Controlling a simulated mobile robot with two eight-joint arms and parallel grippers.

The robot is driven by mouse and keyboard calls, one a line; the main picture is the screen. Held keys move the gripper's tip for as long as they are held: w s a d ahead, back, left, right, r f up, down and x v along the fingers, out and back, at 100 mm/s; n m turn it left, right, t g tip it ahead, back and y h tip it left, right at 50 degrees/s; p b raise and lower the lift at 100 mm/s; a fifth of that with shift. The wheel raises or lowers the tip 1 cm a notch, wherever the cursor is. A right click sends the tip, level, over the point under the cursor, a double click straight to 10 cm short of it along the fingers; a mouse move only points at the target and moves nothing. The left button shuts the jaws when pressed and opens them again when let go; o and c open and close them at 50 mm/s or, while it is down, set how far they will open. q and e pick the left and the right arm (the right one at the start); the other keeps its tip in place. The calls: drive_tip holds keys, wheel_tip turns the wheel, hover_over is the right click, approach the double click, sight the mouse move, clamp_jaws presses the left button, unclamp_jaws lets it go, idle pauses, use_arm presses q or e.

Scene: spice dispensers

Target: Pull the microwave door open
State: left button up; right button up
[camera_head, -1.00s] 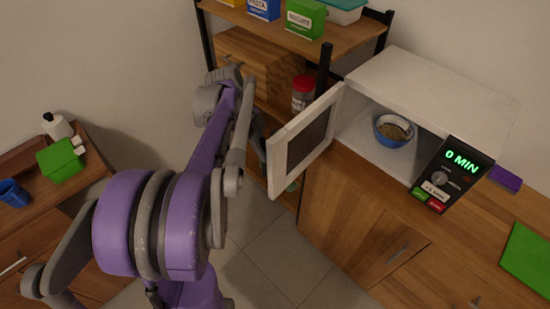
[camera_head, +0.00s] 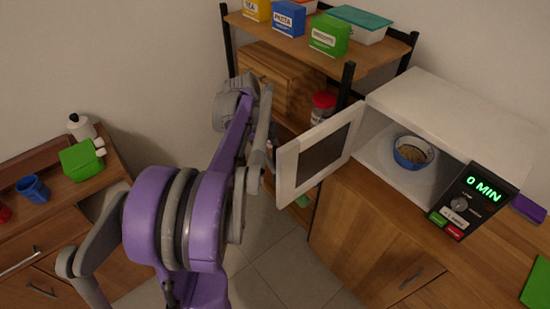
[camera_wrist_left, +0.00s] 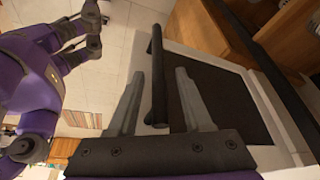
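The white microwave (camera_head: 445,100) stands on the wooden counter at the right in the head view. Its door (camera_head: 285,170) is swung wide open to the left, showing the inside and a blue bowl (camera_head: 402,158) with food in it. In the left wrist view, the dark handle bar (camera_wrist_left: 157,75) stands out from the door (camera_wrist_left: 265,110). My left gripper (camera_wrist_left: 160,95) is open, one finger on each side of the bar; I cannot tell whether either touches it. In the head view, the gripper tips are hidden around the door.
A shelf (camera_head: 385,52) with boxes stands behind the door, with a red-lidded jar (camera_head: 322,108) on a lower level. The control panel (camera_head: 470,200) reads 0 MIN. A wooden cabinet (camera_head: 60,225) stands at the left. The floor (camera_head: 275,275) between is clear.

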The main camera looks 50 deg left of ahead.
use_arm(q)
drive_tip(key=v, duration=1.1)
use_arm(e)
drive_tip(key=shift+w+r, duration=0.1)
drive_tip(key=shift+r, duration=0.25)
use_arm(q)
drive_tip(key=shift+f, duration=0.1)
